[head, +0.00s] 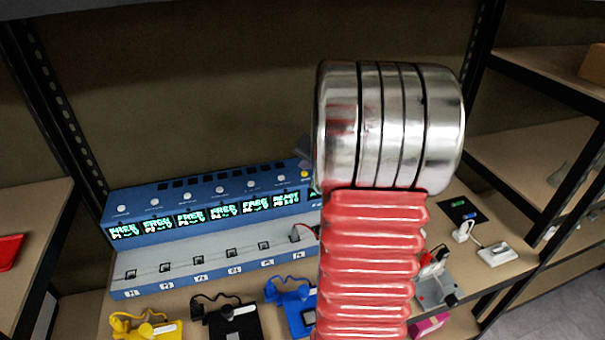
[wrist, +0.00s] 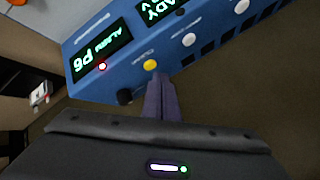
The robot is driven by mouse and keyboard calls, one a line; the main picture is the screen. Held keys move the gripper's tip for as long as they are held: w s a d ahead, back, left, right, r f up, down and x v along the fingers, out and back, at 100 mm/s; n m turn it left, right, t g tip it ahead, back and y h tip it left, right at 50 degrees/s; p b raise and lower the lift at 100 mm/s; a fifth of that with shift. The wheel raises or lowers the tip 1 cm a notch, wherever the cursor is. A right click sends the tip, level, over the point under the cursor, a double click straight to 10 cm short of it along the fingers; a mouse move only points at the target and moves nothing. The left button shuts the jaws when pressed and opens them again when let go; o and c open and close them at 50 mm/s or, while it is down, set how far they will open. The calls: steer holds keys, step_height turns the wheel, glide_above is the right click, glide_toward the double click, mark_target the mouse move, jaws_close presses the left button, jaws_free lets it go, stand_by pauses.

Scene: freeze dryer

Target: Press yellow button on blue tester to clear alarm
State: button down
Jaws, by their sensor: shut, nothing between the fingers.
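The blue tester (head: 165,200) stands on the shelf in the head view, with a row of green-lit displays. The yellow button (head: 304,174) shows at its right end, just left of my arm. In the wrist view the tester appears upside down, and the yellow button (wrist: 150,65) lies just beyond my fingertips. A display (wrist: 100,52) there reads "ALARM P6", with a red-lit indicator (wrist: 102,67) by it. My gripper (wrist: 160,80) is shut and empty, its tips close to the yellow button. I cannot tell whether they touch it. My arm hides the tester's right end in the head view.
White buttons (wrist: 189,40) line the tester beside the yellow one. Yellow (head: 145,327), black (head: 230,320) and blue (head: 290,300) cabled devices lie in front. Dark shelf posts (head: 62,110) stand at both sides.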

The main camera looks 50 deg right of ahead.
steer(key=shift+f, duration=0.1)
stand_by(0.5)
steer(key=shift+s+f, duration=0.15)
steer(key=shift+f, duration=0.15)
steer(key=shift+f, duration=0.1)
stand_by(0.5)
steer(key=shift+r, duration=0.55)
steer(key=shift+r, duration=0.15)
step_height(320, 180, up, 6)
steer(key=shift+f, duration=0.15)
stand_by(0.7)
stand_by(0.8)
